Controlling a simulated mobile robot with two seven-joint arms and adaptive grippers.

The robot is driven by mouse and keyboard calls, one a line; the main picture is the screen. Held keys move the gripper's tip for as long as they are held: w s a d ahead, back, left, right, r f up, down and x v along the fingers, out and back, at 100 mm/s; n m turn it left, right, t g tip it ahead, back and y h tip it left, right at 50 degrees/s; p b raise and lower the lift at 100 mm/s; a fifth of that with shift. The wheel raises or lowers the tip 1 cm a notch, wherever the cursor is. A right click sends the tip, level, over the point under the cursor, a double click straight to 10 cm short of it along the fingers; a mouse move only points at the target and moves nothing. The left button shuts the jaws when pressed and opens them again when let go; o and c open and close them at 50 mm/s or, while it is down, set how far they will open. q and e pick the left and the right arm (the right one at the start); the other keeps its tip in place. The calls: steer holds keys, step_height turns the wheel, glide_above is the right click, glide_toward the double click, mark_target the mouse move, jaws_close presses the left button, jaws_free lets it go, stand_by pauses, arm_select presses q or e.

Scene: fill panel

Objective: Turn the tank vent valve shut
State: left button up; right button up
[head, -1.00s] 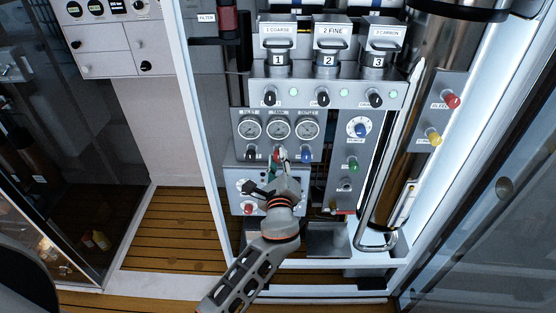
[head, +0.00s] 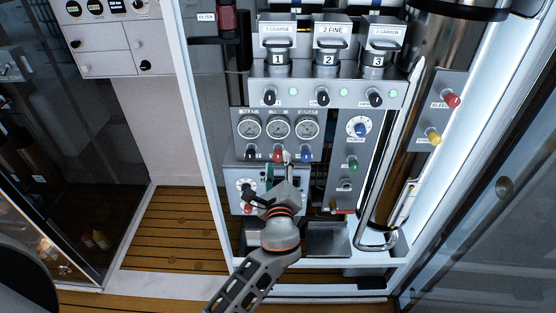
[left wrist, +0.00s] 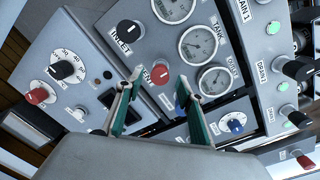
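The tank vent valve is a red knob (head: 277,155) in the row under three gauges in the head view. In the left wrist view the red knob (left wrist: 161,74) is beside a partly hidden label that seems to read VENT. My left gripper (head: 279,166) is just below and in front of it. In the left wrist view the gripper's green-padded fingers (left wrist: 159,82) are open, one on each side of the knob in the picture. Nothing is held between them. Whether they touch the knob cannot be told. My right gripper is not in view.
A black INLET knob (left wrist: 129,32) and a blue knob (head: 306,155) flank the red one closely. A lower panel has a black dial knob (left wrist: 61,70) and another red knob (left wrist: 38,96). A metal cylinder (head: 392,160) stands at the right.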

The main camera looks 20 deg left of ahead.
arm_select(q)
steer(key=shift+v, duration=2.35)
steer(key=s+a+f+n+g+h, duration=0.15)
steer(key=s+f+n, duration=0.35)
steer(key=f, duration=0.5)
steer(key=s+a+f+n+g+h, duration=0.1)
steer(key=s+f+n+g+h, duration=0.25)
steer(key=s+f, duration=0.5)
steer(key=s+a+f+n+g+h, duration=0.1)
steer(key=s+a+f+n+h, duration=0.1)
steer(key=s+f+n, duration=0.6)
steer(key=s+n, duration=0.3)
steer(key=shift+s+a, duration=0.2)
steer(key=shift+a, duration=0.2)
